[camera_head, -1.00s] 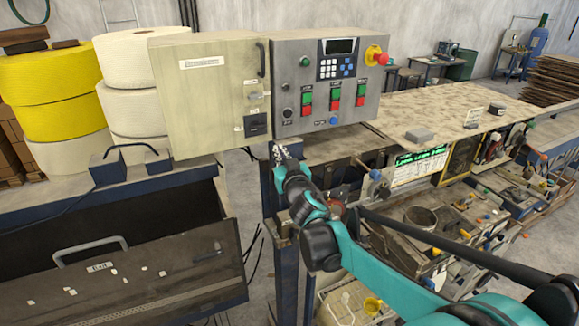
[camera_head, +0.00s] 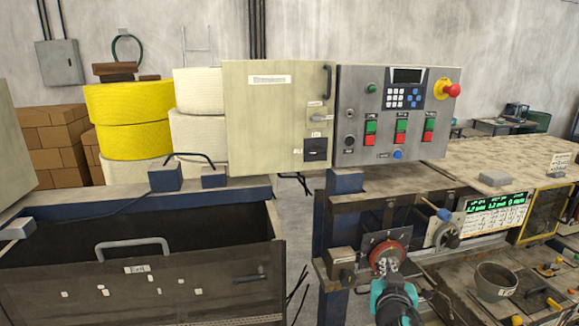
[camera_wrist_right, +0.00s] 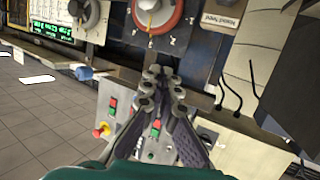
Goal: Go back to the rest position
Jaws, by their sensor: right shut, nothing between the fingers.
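My right gripper (camera_head: 390,272) is low at the right of the head view, pointing away from me, below and in front of the control panel (camera_head: 350,155). In the right wrist view its fingers (camera_wrist_right: 160,75) are together and empty. A red round dial (camera_head: 389,256) lies just behind the fingertips in the head view; I cannot tell any gap. The dial also shows at the top of the right wrist view (camera_wrist_right: 158,12). My left gripper is not in view.
A beige cabinet (camera_head: 275,110) stands left of the panel. A dark bin (camera_head: 190,270) labelled "Exit" is at the lower left. A bowl (camera_head: 495,282) and small tools lie on the bench at right. Yellow and white rolls stand behind.

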